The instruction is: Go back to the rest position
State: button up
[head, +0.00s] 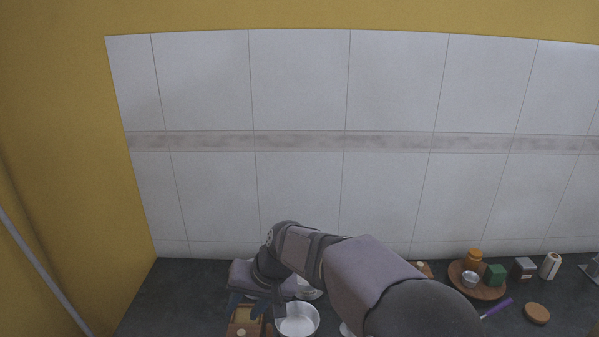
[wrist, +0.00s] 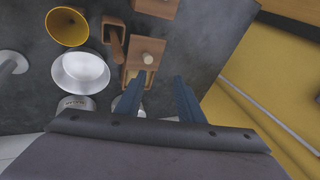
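My gripper (wrist: 160,75) shows as two blue fingers in the wrist view, apart with nothing held between them. In the head view, my gripper (head: 248,312) is low over the left part of the counter, with my arm reaching in from the lower right. Beneath it is a wooden box with a round knob (wrist: 146,54), which also shows in the head view (head: 240,331). The left finger overlaps this box in the wrist view; whether they touch I cannot tell. A labelled steel canister (wrist: 77,102) stands nearby, and another pale round item is partly hidden behind the left finger.
A pale metal bowl (wrist: 80,72) is beside the box, also in the head view (head: 297,320). A yellow bowl (wrist: 67,26) lies beyond. A wooden tray (head: 482,292) with jars, a green box (head: 496,273) and a wooden disc (head: 537,314) are right. The tiled wall (head: 300,90) stands behind.

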jog(key=d+r+m+y+p, duration=0.1)
jog(key=d+r+m+p, duration=0.15)
jog(key=d+m, duration=0.35)
jog(key=s+d+f+n+g+h, duration=0.1)
jog(key=s+d+f+n+h, duration=0.1)
jog(key=s+d, duration=0.8)
jog(key=s+d+f+n+g+h, duration=0.1)
jog(key=s+d+f+n+h, duration=0.1)
jog(key=s+d+f, duration=0.4)
jog(key=s+d+h, duration=0.1)
jog(key=s+d, duration=0.3)
jog(key=d, duration=0.1)
jog(key=shift+s+d+f+n+h, duration=0.15)
jog(key=shift+d+f+n+h, duration=0.1)
jog(key=shift+n+h, duration=0.15)
